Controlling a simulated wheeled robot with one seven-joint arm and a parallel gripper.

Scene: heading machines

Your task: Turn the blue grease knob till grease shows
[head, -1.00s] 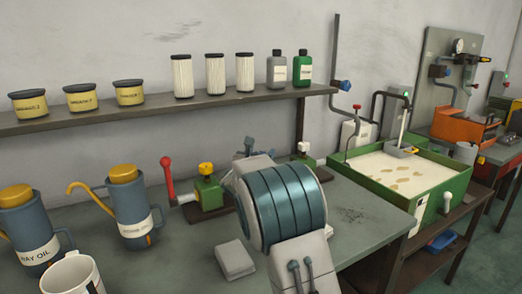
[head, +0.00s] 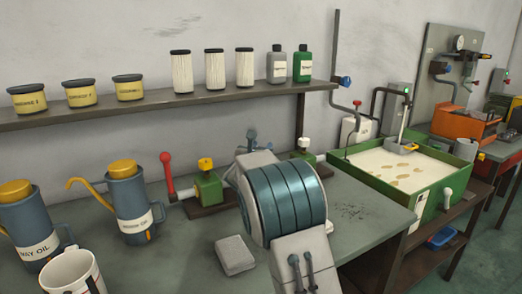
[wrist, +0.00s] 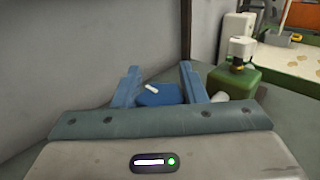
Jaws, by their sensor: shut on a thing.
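The blue grease knob (wrist: 157,96) shows in the wrist view, with a short white mark on its top. It sits between the two blue fingers of my gripper (wrist: 160,74), which are shut on it. In the head view my gripper (head: 258,141) is at the back of the bench, mostly behind my own arm, and the knob is hidden there. Next to it, right of my fingers in the wrist view, is a green block (wrist: 234,86) with a pale cap. I cannot make out any grease in these views.
A green valve body (head: 208,188) with a yellow cap and a red-knobbed lever (head: 168,172) stand left of my arm. Oil cans (head: 130,205), a mug (head: 72,275) and a grey block (head: 235,255) are on the bench (head: 185,265). A shelf (head: 150,110) runs above.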

